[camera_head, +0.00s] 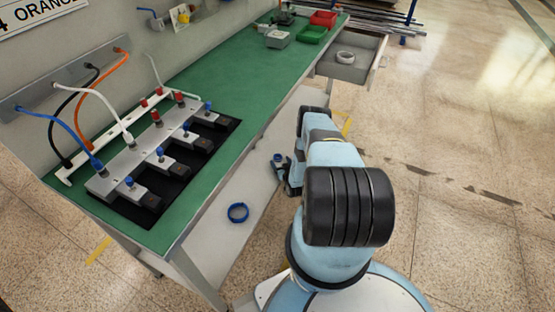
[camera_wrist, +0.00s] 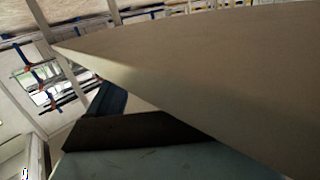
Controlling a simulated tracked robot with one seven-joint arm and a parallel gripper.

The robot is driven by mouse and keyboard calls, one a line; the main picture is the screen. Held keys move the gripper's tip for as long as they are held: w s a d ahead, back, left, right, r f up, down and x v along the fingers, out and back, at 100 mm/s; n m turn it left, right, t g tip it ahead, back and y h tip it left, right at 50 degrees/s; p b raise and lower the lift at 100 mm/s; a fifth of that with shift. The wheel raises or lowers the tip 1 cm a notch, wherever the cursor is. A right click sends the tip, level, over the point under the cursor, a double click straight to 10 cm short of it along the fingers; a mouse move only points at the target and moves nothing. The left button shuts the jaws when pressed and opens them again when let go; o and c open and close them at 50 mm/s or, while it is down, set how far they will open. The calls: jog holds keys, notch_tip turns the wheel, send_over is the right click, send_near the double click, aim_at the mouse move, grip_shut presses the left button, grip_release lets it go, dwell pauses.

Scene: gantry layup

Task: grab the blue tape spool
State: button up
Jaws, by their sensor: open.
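The blue tape spool (camera_head: 238,212) is a small blue ring lying flat on the pale lower shelf (camera_head: 215,243) under the green bench, in the head view. My gripper (camera_head: 284,172) is beside the bench edge at the shelf's right side, up and to the right of the spool and apart from it. It is small and partly hidden by my arm, but it is open with nothing seen in it. In the wrist view, a large beige surface (camera_wrist: 210,75) fills much of the picture. The spool cannot be made out there.
The green bench top (camera_head: 225,95) overhangs part of the shelf. It carries a black fixture with clamps (camera_head: 165,165), and red (camera_head: 323,18) and green (camera_head: 312,34) bins stand at its far end. An open drawer (camera_head: 345,70) holds a pale ring. The floor at right is clear.

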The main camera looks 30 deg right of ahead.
aim_at(278, 158)
jog(key=shift+x, duration=1.4)
jog(key=c, duration=1.1)
jog(key=shift+r, duration=0.1)
